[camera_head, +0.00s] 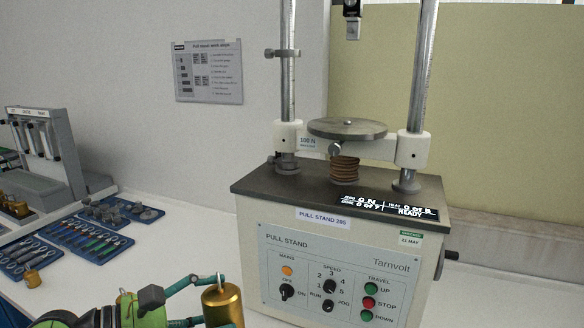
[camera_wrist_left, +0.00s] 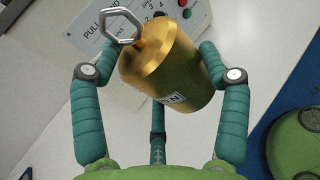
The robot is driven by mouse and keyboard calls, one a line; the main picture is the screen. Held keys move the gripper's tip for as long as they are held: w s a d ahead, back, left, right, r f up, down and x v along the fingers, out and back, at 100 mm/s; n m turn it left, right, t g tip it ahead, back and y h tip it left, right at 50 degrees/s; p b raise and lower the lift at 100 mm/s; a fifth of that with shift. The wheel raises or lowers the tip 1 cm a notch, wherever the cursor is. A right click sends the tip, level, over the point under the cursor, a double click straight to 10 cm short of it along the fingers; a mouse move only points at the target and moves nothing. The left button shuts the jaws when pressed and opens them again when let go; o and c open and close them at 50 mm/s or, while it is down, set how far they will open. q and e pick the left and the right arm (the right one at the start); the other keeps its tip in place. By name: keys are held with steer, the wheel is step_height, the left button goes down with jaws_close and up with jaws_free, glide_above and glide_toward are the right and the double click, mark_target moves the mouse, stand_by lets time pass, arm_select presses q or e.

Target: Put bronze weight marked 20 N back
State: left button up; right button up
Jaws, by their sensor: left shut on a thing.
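My left gripper (camera_wrist_left: 162,75) is shut on a bronze weight (camera_wrist_left: 165,70), a shiny gold-coloured cylinder with a steel eye on top. My right gripper is not in view.
At left, blue trays (camera_head: 95,238) hold tools and small grey parts. The pull stand blocks the middle right. White bench shows between trays and stand.

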arm_select(q)
steer(key=s+a+f+n+t, duration=0.1)
steer(key=s+a+f, duration=0.4)
steer(key=s+f, duration=0.2)
steer(key=shift+s+a+t+y+p, duration=0.2)
steer(key=shift+a+t+y+p, duration=0.1)
steer(key=shift+t+p, duration=0.15)
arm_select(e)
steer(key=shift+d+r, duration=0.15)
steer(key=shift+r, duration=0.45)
